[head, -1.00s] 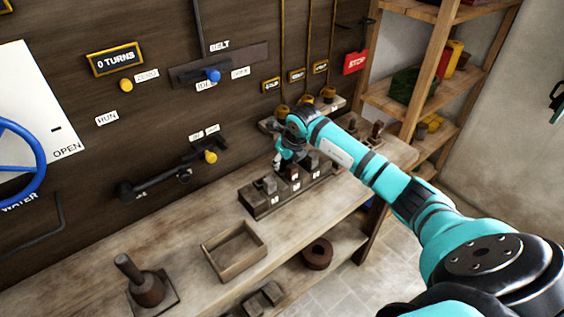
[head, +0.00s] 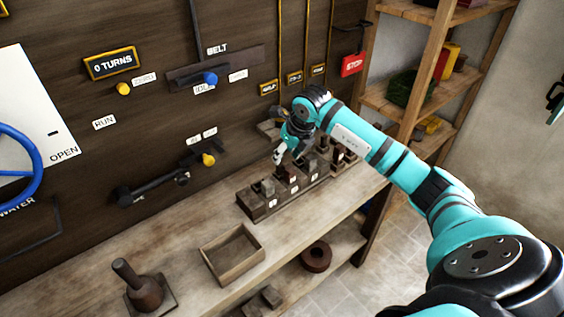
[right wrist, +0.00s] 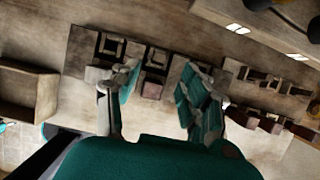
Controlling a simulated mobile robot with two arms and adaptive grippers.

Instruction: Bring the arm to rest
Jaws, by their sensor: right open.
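My right arm reaches in from the lower right of the head view. My right gripper (head: 287,156) hangs above the block rack (head: 258,207) on the workbench (head: 180,250). In the right wrist view its two fingers (right wrist: 152,100) are spread apart with nothing between them, and the rack (right wrist: 75,62) lies below them. The rack holds several dark blocks with small white labels in front. The arm hides part of the rack's back and the wall behind. My left gripper is not in view.
An empty wooden tray (head: 262,250) and a dark handled stamp (head: 146,290) are on the bench. The wall carries a blue-knobbed lever (head: 210,78), a blue wheel (head: 38,165) and a red STOP sign (head: 352,65). Shelves (head: 405,105) stand at the right.

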